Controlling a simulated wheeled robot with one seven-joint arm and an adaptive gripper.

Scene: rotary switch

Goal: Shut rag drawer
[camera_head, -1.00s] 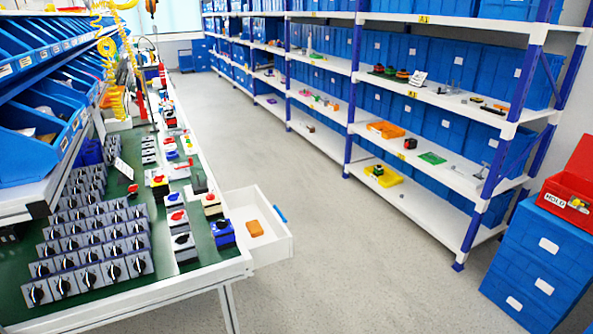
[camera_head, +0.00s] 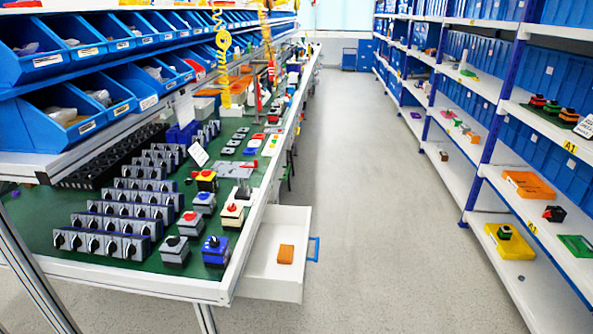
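The white drawer (camera_head: 274,287) is pulled out from the right side of the workbench, below the tabletop. It has a blue handle (camera_head: 315,249) on its right-hand front. An orange-brown folded piece (camera_head: 286,254), which looks like a rag or block, lies on the drawer's floor. The drawer stands well open, with its inside showing. My gripper is not in view.
The workbench (camera_head: 130,281) carries rows of grey rotary switches (camera_head: 104,241) and several coloured switch boxes. Blue bins (camera_head: 30,50) hang above it. A grey floor aisle (camera_head: 350,150) is clear between the bench and the shelving (camera_head: 545,215) on the right.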

